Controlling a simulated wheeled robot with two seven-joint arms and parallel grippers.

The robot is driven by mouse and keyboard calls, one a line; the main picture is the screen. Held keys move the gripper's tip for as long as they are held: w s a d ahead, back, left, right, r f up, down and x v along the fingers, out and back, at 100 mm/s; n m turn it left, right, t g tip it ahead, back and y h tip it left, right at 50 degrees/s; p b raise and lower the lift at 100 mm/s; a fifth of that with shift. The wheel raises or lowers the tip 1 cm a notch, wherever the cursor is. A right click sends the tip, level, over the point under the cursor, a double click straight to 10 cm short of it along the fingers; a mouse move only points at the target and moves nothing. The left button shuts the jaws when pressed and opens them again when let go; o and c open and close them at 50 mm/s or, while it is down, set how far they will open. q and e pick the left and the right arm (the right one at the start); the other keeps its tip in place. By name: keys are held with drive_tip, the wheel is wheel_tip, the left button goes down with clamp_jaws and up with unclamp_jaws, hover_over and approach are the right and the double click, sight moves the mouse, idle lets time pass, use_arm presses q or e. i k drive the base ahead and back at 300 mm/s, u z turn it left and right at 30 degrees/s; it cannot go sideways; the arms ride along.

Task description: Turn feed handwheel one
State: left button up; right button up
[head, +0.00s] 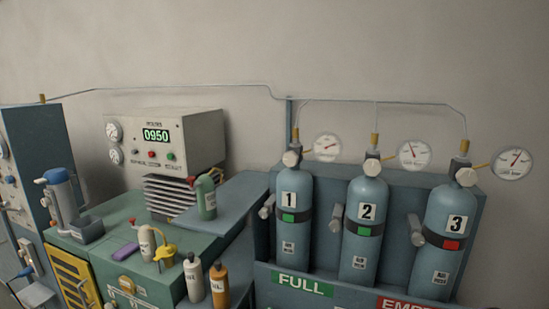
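The cylinder marked 1 (288,232) stands upright in the blue rack on the right, with a green square under its number. A pale round handwheel (291,158) sits on its top valve, below a brass fitting, with a gauge (327,147) beside it. A grey cylindrical handle (267,206) sticks out at its left side. I cannot tell from the picture which part bears the name feed handwheel one, or how far it is turned. Neither of my grippers shows in the head view.
Cylinder 2 (364,240) and cylinder 3 (448,255) stand to the right; 3 has a red square. A green bench (205,240) with bottles stands left, below a console (165,135) reading 0950. A blue cabinet (38,150) is far left.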

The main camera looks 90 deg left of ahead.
sight(290, 159)
drive_tip(key=u, duration=2.4)
